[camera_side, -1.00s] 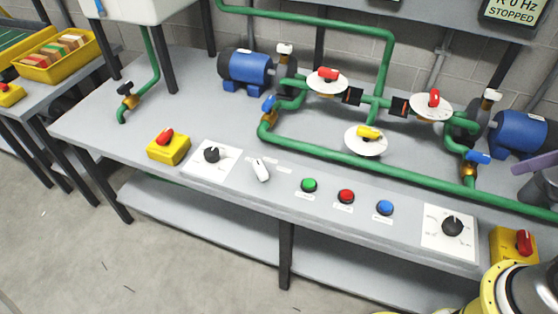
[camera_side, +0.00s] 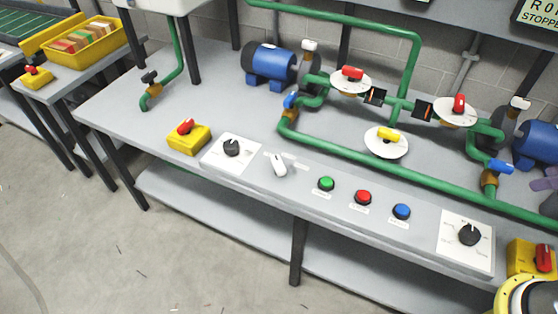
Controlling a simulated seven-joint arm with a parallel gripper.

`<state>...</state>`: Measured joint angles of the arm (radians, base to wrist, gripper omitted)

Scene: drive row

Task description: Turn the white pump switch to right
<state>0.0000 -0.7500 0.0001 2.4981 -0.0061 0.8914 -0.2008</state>
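The white pump switch (camera_side: 279,164) is a small white lever on the grey bench's front panel. It sits between a black dial on a white plate and the green button. Its lower end points down and slightly right, and small labels lie along its upper side. My gripper is not in view. Only a yellow and silver part of my arm shows at the bottom right corner, far from the switch.
Near the switch are a black dial (camera_side: 231,148), a green button (camera_side: 326,184), a red button (camera_side: 363,197) and a blue button (camera_side: 401,211). A yellow box with a red knob (camera_side: 188,138) stands to the left. Green pipes (camera_side: 340,151) run behind. The space above the switch looks clear.

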